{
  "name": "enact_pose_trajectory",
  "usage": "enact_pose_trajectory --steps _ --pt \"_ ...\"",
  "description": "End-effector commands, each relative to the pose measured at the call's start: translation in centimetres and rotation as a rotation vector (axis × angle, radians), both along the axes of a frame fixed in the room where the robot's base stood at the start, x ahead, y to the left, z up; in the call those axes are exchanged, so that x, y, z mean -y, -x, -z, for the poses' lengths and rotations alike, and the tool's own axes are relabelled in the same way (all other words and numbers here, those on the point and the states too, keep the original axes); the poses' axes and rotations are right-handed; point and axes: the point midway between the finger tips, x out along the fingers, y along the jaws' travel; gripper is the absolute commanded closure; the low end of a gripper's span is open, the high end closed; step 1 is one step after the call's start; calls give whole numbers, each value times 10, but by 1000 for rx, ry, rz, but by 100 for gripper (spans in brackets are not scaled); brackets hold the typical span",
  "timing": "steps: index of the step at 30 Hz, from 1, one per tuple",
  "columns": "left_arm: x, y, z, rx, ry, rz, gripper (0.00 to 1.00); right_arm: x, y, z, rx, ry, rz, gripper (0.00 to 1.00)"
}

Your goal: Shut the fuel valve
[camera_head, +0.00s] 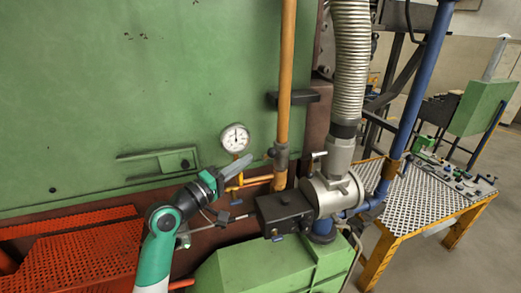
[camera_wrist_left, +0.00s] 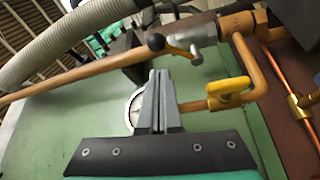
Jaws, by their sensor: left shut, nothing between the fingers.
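A thick orange pipe (camera_head: 286,75) runs down the front of the green furnace and carries a grey valve body (camera_head: 281,152) with a short black-knobbed lever (camera_head: 272,153). In the left wrist view the lever's black knob (camera_wrist_left: 156,42) stands just beyond the fingertips, and the grey valve body (camera_wrist_left: 193,36) is behind it. A yellow handle (camera_wrist_left: 230,93) sits on a thinner branch pipe to the right of the fingers. No label shows which one is the fuel valve. My left gripper (camera_head: 249,159) is shut and empty, left of the lever; contact cannot be told. My right gripper is out of view.
A round white gauge (camera_head: 235,138) is above my left gripper. A dark box (camera_head: 284,210) and a silver blower housing (camera_head: 333,195) with a ribbed hose (camera_head: 350,60) are to the right. Orange perforated plates (camera_head: 85,255) lie at lower left.

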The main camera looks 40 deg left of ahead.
Motion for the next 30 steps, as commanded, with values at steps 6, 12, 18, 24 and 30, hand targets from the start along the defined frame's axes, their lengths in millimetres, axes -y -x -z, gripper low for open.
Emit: enact_pose_trajectory --steps 6,12,18,24,30 --pt "0 -42 -8 1 1 1 100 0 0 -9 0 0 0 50" --pt "0 -62 -9 2 -1 0 100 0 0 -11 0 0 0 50" --pt "0 -65 -9 2 -1 -1 100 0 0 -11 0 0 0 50" --pt "0 -65 -8 2 -2 0 100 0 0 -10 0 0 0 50" --pt "11 -70 -3 17 -28 16 100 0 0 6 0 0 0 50"
